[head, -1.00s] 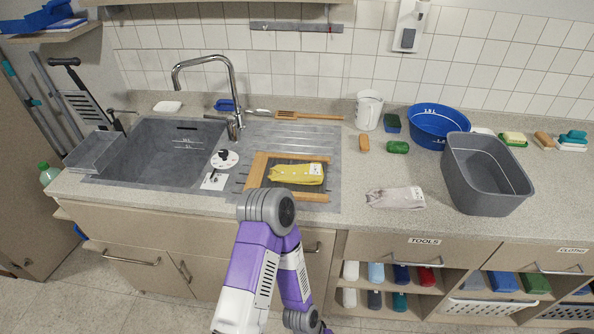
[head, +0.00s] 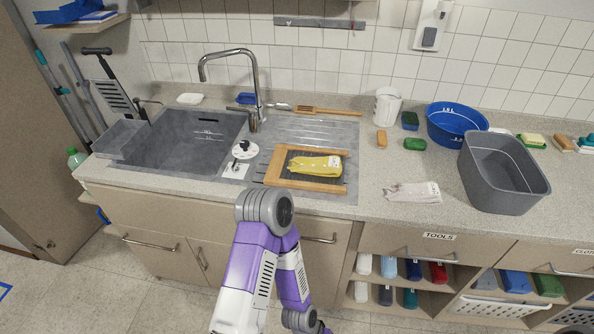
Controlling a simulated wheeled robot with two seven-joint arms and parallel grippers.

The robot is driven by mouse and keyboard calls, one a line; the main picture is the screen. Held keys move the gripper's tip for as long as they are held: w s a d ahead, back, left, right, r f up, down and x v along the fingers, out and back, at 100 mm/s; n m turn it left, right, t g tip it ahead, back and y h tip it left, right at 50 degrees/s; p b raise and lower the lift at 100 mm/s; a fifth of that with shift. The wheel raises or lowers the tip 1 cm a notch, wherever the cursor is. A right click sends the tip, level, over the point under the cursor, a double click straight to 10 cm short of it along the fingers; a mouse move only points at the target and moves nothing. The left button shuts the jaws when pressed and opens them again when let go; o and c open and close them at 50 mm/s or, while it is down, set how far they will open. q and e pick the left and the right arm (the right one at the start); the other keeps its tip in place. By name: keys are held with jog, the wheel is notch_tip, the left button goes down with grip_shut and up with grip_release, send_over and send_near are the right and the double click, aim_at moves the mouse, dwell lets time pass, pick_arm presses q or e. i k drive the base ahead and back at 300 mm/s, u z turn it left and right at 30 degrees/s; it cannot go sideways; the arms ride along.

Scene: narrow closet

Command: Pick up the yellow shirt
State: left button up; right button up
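The yellow shirt (head: 315,166) lies folded on a wooden-framed board (head: 268,166) on the sink's grey drainboard, near the middle of the head view. It has a small pale patch on its upper right. One of my arms rises from the bottom of the picture, its grey joint just below the board and apart from the shirt. This arm bends back down, and its gripper is out of the picture. My other gripper is not in view either.
A grey sink (head: 185,145) with a tall tap (head: 255,85) is left of the board. A pale folded cloth (head: 413,192), a grey tub (head: 505,205) and a blue basin (head: 457,125) stand to the right. Open cubbies with bottles are below the counter.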

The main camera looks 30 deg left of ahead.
aim_at(330, 166)
jog(key=u, duration=0.5)
jog(key=k, duration=1.15)
jog(key=z, duration=0.1)
jog(key=i, duration=1.6)
jog(key=u, duration=0.8)
